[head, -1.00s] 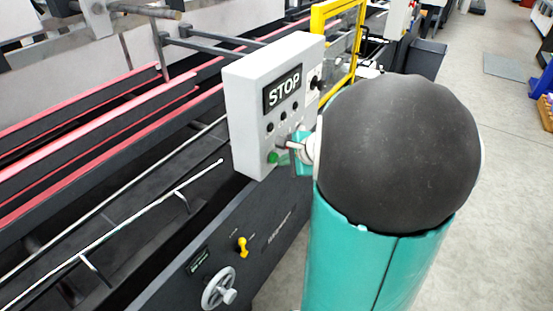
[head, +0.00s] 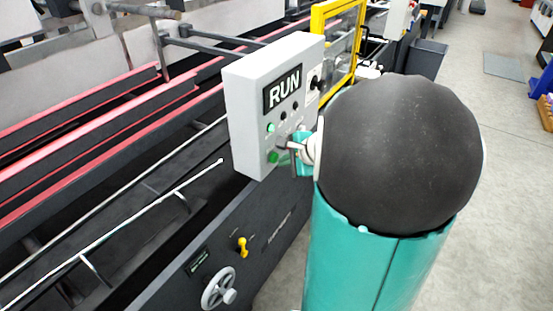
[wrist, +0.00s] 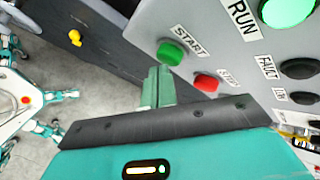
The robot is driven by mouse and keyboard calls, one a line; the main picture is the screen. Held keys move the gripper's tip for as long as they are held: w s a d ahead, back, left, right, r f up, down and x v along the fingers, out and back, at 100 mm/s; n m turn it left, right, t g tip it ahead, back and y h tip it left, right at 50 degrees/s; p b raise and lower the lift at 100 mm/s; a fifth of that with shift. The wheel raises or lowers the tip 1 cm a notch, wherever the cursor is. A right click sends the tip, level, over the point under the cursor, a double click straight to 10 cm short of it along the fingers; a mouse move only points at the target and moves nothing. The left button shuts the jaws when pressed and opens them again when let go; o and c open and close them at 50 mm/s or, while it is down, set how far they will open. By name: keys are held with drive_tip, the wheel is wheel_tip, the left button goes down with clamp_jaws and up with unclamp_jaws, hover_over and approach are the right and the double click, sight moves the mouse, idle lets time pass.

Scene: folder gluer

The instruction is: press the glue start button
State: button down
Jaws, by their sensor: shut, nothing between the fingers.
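The grey control box (head: 243,120) shows RUN on its display (head: 283,88). Its green START button (head: 274,157) is at the lower left of the panel and shows larger in the wrist view (wrist: 171,52). A green lamp labelled RUN (wrist: 287,10) is lit. A red button (wrist: 207,83) sits beside the START button. My gripper (wrist: 159,73) is shut and empty, its tips right by the START button's lower edge. I cannot tell whether they touch it. In the head view my gripper (head: 287,145) is partly hidden by my arm.
The dark machine side (head: 210,240) carries a yellow lever (head: 242,246) and a handwheel (head: 218,289). A yellow frame (head: 340,45) stands behind the box.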

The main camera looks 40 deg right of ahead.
drive_tip(key=shift+s+d, duration=0.15)
drive_tip(key=shift+s, duration=0.35)
drive_tip(key=shift+s, duration=0.15)
drive_tip(key=s, duration=0.1)
drive_tip(key=s+d, duration=0.1)
drive_tip(key=s, duration=0.2)
drive_tip(key=shift+s+d, duration=0.25)
drive_tip(key=shift+d, duration=0.1)
drive_tip(key=shift+a, duration=0.1)
idle(0.5)
